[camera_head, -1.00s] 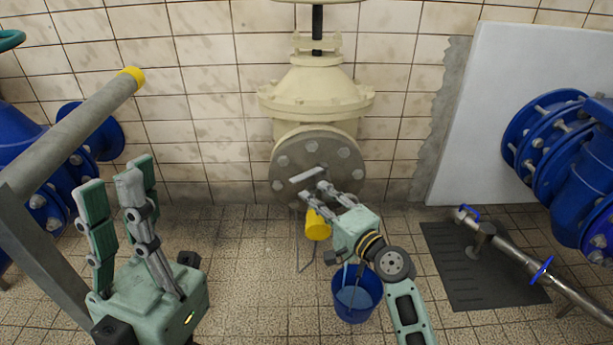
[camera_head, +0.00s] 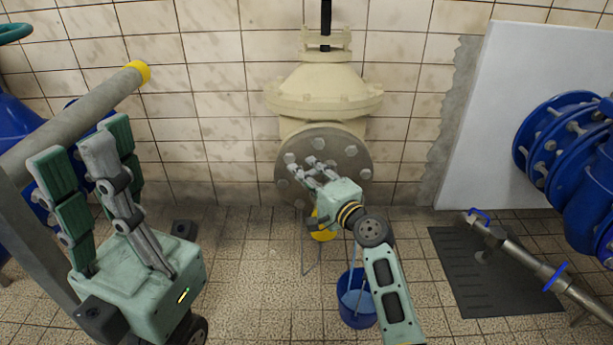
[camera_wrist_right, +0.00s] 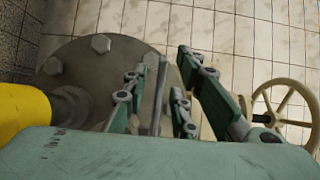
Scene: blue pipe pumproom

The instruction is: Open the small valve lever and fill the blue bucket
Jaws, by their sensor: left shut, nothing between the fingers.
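The small valve lever (camera_wrist_right: 160,92) is a thin grey bar in front of the round grey flange (camera_head: 352,152). In the right wrist view it stands between the spread fingers of my right gripper (camera_wrist_right: 156,103), with gaps beside it. In the head view my right gripper (camera_head: 312,169) is at the flange and largely hides the lever. The blue bucket (camera_head: 350,318) stands on the floor below, partly behind my right arm; its inside looks light blue. A yellow part (camera_head: 323,233) is above it, partly hidden. My left gripper (camera_head: 88,165) is shut and empty at the left, fingers pointing up.
A grey pipe with a yellow end (camera_head: 138,72) slants close behind my left gripper. Blue flanged pipes (camera_head: 560,140) and a steel pipe (camera_head: 520,260) over a dark mat (camera_head: 470,285) are at the right. The tiled floor between the left arm and bucket is clear.

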